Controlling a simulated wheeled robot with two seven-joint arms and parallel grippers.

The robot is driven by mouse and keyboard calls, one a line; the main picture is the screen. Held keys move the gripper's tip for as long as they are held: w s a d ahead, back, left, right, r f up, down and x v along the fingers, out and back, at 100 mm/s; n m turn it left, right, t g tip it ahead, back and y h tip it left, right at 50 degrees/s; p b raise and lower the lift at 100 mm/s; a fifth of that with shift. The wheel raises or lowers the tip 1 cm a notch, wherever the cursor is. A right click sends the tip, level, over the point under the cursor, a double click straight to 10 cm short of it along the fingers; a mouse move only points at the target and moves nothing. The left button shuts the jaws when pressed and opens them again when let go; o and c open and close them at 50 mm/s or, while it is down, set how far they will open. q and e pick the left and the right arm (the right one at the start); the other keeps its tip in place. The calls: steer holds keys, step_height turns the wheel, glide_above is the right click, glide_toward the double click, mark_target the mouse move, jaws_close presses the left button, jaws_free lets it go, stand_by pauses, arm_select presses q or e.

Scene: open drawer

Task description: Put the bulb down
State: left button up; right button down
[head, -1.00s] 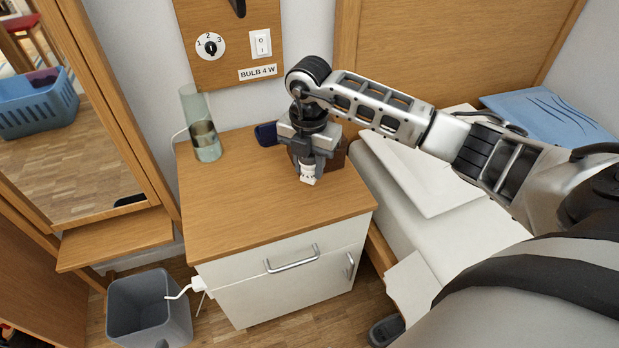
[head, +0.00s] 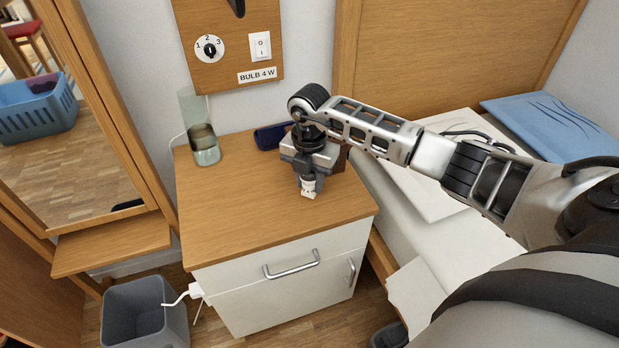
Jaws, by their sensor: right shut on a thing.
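The bulb (head: 309,187) is a small white piece with faint dark marks, held at the tips of my right gripper (head: 308,178). The gripper points down over the right part of the wooden top of the bedside cabinet (head: 240,205) and is shut on the bulb. The bulb is at or just above the top; I cannot tell whether it touches. The gripper hides part of the bulb. My left gripper is not in view.
A glass vase (head: 204,145) stands at the back left of the cabinet top. A grey bin (head: 145,312) stands on the floor. The front left of the top is clear.

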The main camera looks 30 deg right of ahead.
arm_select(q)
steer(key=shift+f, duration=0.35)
arm_select(e)
steer(key=shift+f, duration=0.4)
steer(key=c, duration=1.1)
jaws_free()
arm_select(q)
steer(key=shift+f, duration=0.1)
arm_select(e)
steer(key=shift+r, duration=0.1)
